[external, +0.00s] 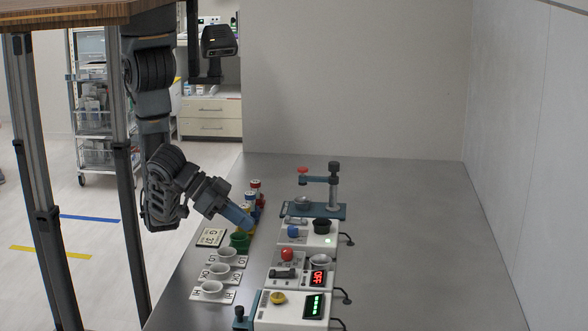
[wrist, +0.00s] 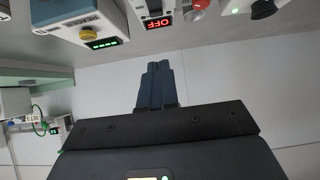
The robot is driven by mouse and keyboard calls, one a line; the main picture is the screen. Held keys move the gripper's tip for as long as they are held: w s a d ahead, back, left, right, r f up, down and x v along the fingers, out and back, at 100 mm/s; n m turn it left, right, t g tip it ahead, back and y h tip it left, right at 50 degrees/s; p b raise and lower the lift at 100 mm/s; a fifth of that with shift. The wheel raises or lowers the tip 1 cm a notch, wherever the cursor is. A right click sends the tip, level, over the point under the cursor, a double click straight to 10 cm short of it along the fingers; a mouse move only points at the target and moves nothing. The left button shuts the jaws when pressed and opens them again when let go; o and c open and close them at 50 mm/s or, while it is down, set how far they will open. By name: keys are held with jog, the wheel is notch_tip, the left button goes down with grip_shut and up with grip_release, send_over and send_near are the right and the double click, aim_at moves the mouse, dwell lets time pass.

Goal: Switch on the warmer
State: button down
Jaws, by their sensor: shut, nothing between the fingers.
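Several white devices stand in a row on the grey table, and I cannot tell for sure which is the warmer. The middle device (external: 284,283) has a red knob (external: 288,254), a pale bowl (external: 321,261) and a red display reading OFF (external: 318,277). In the wrist view the OFF display (wrist: 159,21) shows at the top, upside-down, with the red knob (wrist: 200,4) beside it. My gripper (external: 246,222) is shut and empty, left of the devices and close to a green cup (external: 239,241). Its fingertips also show in the wrist view (wrist: 158,66), touching no device there.
The near device (external: 270,311) has a yellow button and green display. The far device (external: 290,239) has a blue knob and black cup. White cups (external: 211,289) stand at the left edge, colored bottles behind my gripper. A stand (external: 334,190) is at the back. The table's right side is clear.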

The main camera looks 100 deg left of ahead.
jog(key=shift+w, duration=0.1)
send_over(292, 270)
jog(key=s, duration=0.3)
jog(key=f, duration=0.5)
jog(key=shift+s+d+f, duration=0.1)
jog(key=shift+s+f, duration=0.1)
jog(key=shift+f, duration=0.2)
jog(key=shift+w+f, duration=0.15)
jog(key=shift+f, duration=0.5)
jog(key=shift+w+f, duration=0.15)
jog(key=shift+f, duration=0.45)
jog(key=shift+w+f, duration=0.15)
jog(key=shift+f, duration=0.75)
jog(key=shift+r, duration=0.1)
jog(key=shift+w+p, duration=0.15)
jog(key=shift+p, duration=0.6)
jog(key=shift+f+g, duration=0.3)
